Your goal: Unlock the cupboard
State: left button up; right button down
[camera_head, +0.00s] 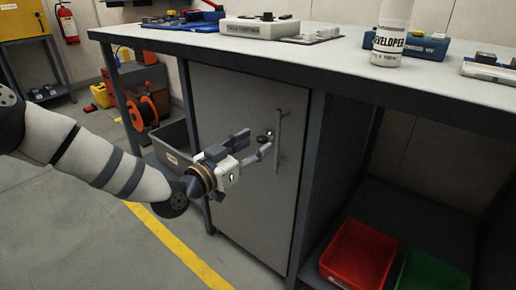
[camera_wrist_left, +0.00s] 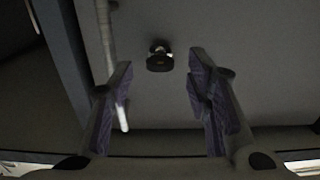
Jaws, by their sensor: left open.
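The cupboard (camera_head: 245,200) is a grey door under the workbench, and it is closed. A vertical bar handle (camera_head: 278,140) is on its right side; the handle also shows in the left wrist view (camera_wrist_left: 108,45). A small dark lock with what looks like a key (camera_head: 266,137) is just left of the handle. In the left wrist view the dark key piece (camera_wrist_left: 159,60) is ahead of and between the fingers, apart from them. My left gripper (camera_head: 256,143) is open and empty in front of the door, near the lock. My right gripper is not in view.
The workbench top (camera_head: 450,88) overhangs the cupboard and carries boxes and a white developer bottle (camera_head: 390,38). A red bin (camera_head: 357,255) and a green bin (camera_head: 432,272) are at lower right. A grey bin (camera_head: 172,148) is left of the cupboard. The floor in front is clear.

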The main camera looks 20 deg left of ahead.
pick_arm(q)
jog(key=shift+x, duration=0.9)
jog(key=shift+c, duration=0.3)
grip_shut()
